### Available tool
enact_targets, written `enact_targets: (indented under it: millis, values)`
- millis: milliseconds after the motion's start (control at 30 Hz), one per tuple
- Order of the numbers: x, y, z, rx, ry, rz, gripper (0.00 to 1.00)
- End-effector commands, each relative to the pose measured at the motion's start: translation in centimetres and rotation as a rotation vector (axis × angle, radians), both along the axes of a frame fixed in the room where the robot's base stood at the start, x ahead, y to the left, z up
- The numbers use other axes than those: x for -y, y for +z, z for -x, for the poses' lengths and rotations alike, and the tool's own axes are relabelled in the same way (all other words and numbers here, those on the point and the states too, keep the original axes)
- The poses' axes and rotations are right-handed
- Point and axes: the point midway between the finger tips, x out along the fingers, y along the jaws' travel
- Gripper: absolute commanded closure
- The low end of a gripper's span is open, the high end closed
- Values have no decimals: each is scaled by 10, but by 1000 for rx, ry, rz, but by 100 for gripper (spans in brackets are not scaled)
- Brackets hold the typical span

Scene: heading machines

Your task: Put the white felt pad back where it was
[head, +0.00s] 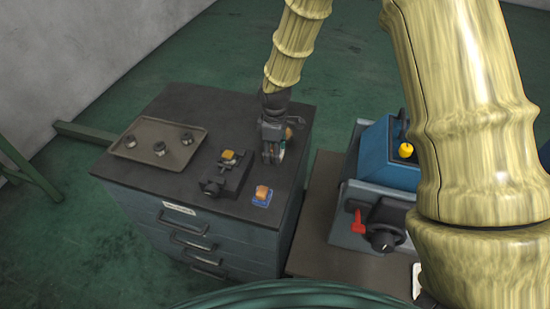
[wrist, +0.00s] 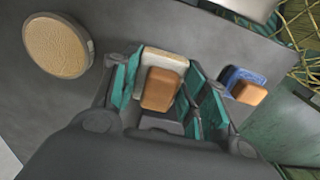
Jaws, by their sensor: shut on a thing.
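My gripper (head: 272,154) is over the right back part of the dark cabinet top, pointing down. In the wrist view its teal fingers (wrist: 168,98) are shut on the white felt pad (wrist: 165,59), a cream-white block with an orange-brown block (wrist: 160,90) on its near side. In the head view the gripper mostly hides the pad. I cannot tell whether the pad touches the cabinet top.
A blue pad with an orange block (head: 262,196) lies near the front right edge; it also shows in the wrist view (wrist: 245,84). A black vise-like fixture (head: 226,177) stands left of it. A tray (head: 140,131) holds three dark parts. A round tan disc (wrist: 58,45) lies nearby.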

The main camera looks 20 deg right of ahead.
Motion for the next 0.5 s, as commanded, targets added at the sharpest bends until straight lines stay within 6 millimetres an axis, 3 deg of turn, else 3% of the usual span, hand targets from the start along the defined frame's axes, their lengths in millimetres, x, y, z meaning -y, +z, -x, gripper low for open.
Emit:
enact_targets:
  millis: [500]
  values:
    - [1,-39,1,-1,-2,0,82]
